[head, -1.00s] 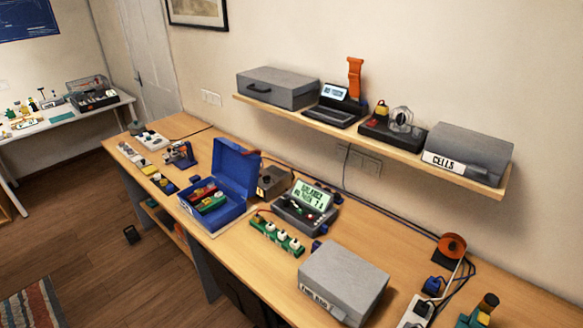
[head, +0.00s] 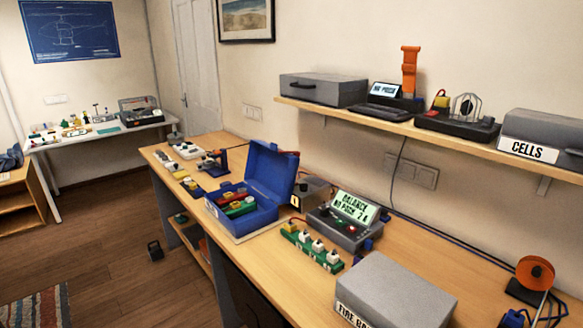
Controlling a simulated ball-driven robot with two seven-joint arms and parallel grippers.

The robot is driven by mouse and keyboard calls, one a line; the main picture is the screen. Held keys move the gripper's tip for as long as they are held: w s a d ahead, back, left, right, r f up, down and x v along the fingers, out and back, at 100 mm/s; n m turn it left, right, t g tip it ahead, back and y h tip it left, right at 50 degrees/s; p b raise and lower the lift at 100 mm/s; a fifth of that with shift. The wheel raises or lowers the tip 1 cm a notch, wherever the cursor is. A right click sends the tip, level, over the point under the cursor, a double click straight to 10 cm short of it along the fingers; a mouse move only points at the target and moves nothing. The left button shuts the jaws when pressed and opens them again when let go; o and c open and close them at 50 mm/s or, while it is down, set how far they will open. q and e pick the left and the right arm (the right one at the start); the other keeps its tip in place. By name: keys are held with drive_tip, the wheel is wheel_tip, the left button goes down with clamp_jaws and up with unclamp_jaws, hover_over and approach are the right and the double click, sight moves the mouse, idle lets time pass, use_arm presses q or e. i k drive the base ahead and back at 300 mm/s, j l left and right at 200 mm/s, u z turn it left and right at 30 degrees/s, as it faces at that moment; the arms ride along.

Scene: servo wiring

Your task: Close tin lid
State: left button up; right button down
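A blue tin (head: 240,215) stands on the wooden workbench with its blue lid (head: 271,173) raised, leaning back to the right. Inside it lie several packs or connectors in red, yellow and green (head: 236,204). The front of the tin carries a pale label that I cannot read. Neither of my grippers shows in the head view, so nothing of mine is seen touching the tin or lid.
A charger (head: 344,219) with a lit display, a green strip with white plugs (head: 312,250) and a grey box (head: 394,292) stand right of the tin. A shelf (head: 420,126) hangs above. Small parts (head: 184,148) sit at the bench's far end. Open floor lies left.

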sight(273, 174)
drive_tip(key=j+z, duration=0.1)
drive_tip(key=z, duration=0.3)
drive_tip(key=i+j+z, duration=0.1)
drive_tip(key=z, duration=0.3)
drive_tip(key=j+z, duration=0.1)
drive_tip(key=z, duration=0.3)
drive_tip(key=j+z, duration=0.45)
drive_tip(key=j, duration=0.55)
drive_tip(key=j+z, duration=0.5)
drive_tip(key=j, duration=0.5)
